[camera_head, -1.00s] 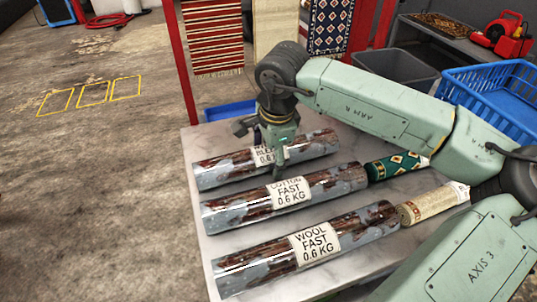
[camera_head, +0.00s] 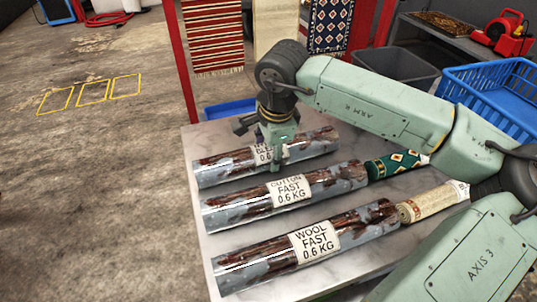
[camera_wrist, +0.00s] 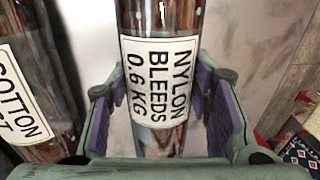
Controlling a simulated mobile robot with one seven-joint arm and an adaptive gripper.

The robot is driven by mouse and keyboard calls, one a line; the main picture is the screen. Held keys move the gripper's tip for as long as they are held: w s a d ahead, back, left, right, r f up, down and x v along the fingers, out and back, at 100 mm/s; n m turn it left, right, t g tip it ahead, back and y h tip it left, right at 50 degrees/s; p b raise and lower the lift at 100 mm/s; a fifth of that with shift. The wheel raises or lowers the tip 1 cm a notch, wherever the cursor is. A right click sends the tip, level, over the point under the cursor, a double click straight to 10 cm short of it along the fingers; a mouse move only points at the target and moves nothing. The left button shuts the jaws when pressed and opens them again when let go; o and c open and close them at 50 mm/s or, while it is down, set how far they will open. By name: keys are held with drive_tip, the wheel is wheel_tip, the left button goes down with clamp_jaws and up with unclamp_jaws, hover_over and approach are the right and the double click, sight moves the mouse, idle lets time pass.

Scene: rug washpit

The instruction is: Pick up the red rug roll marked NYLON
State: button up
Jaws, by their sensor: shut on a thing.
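The roll marked NYLON BLEEDS 0.6 KG (camera_wrist: 160,18) runs up the middle of the wrist view. It has a glossy, patchy grey and red-brown surface. In the head view it is the farthest roll (camera_head: 318,144) on the table, its label partly hidden by my gripper (camera_head: 278,153). My gripper is shut on this roll, with a purple-lined finger on each side of the label in the wrist view (camera_wrist: 163,85). The roll lies level, and I cannot tell whether it is clear of the table.
The COTTON roll (camera_head: 335,181) lies close in front of the NYLON roll, and the WOOL roll (camera_head: 365,222) is nearest. A green patterned roll (camera_head: 392,165) and a cream roll (camera_head: 432,201) lie to the right on the marble table (camera_head: 200,135). A blue crate (camera_head: 485,90) stands beyond.

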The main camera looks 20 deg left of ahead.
clamp_jaws()
drive_tip(key=shift+r, duration=0.1)
